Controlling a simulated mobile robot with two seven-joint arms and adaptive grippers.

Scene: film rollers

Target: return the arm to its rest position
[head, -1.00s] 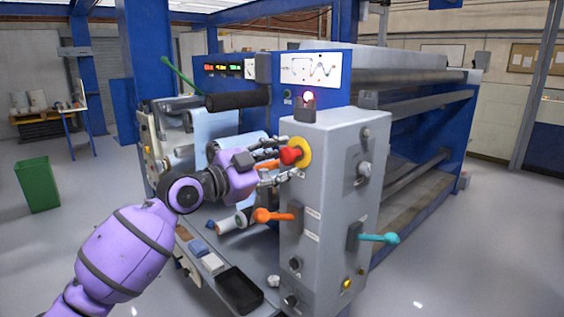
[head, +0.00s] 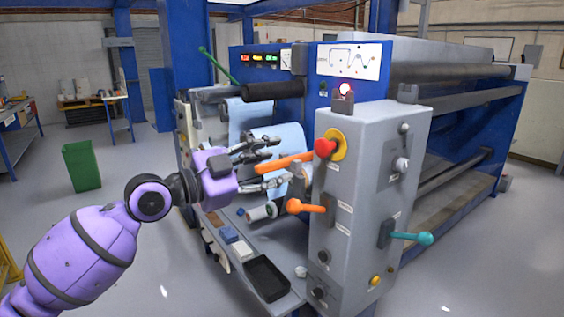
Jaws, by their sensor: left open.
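My left arm, purple with dark bands, comes in from the lower left. Its gripper (head: 272,163) is open and empty, with the fingers pointing right toward the grey control cabinet (head: 362,200). The red emergency knob on a yellow disc (head: 326,148) is on the cabinet's left face, to the right of the fingertips and apart from them. An orange bar (head: 285,164) shows between or behind the fingers; I cannot tell whether they touch it. My right gripper does not show.
The cabinet carries an orange lever (head: 304,206) and a teal lever (head: 411,238). Below the gripper is a shelf with a black tray (head: 267,279) and small blocks. A green bin (head: 82,166) stands at the left on open floor. Blue film (head: 262,120) hangs behind the gripper.

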